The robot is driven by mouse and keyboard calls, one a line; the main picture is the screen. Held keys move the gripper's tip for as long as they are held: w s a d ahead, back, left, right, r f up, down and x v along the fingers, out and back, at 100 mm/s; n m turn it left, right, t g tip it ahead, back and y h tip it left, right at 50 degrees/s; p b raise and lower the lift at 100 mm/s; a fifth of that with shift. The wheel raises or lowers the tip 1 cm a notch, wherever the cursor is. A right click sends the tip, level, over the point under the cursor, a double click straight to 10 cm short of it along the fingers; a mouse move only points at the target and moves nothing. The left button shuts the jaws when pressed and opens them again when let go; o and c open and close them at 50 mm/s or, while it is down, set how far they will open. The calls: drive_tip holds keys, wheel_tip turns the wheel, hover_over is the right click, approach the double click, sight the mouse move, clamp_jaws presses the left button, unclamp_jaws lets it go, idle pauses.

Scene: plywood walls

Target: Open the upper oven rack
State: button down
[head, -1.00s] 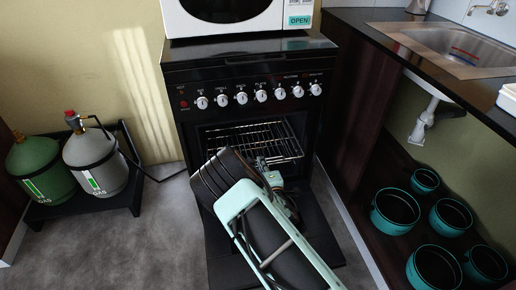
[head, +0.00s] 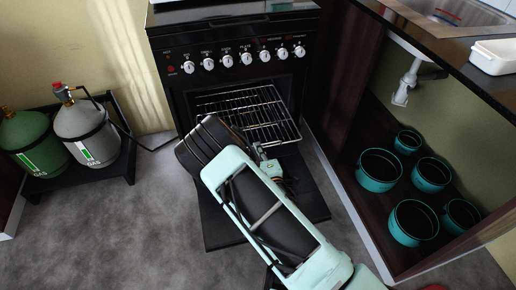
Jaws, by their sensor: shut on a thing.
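The black oven (head: 222,98) stands against the wall with its door (head: 305,200) folded down flat toward the floor. The upper oven rack (head: 245,112), a silver wire grid, shows in the oven opening and sticks out toward me over the lowered door. My gripper (head: 262,152) is at the front edge of the rack, shut on it. My pale green and black arm crosses the lower middle of the view and hides part of the gripper, the door and the oven's left interior.
Two gas cylinders, one green (head: 35,140) and one grey (head: 88,132), stand on a low black stand at left. Several teal pots (head: 380,170) sit on a low shelf under the sink counter at right.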

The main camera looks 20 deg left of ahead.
drive_tip(key=c, duration=2.1)
unclamp_jaws()
drive_tip(key=v, duration=1.2)
drive_tip(key=shift+a, duration=0.1)
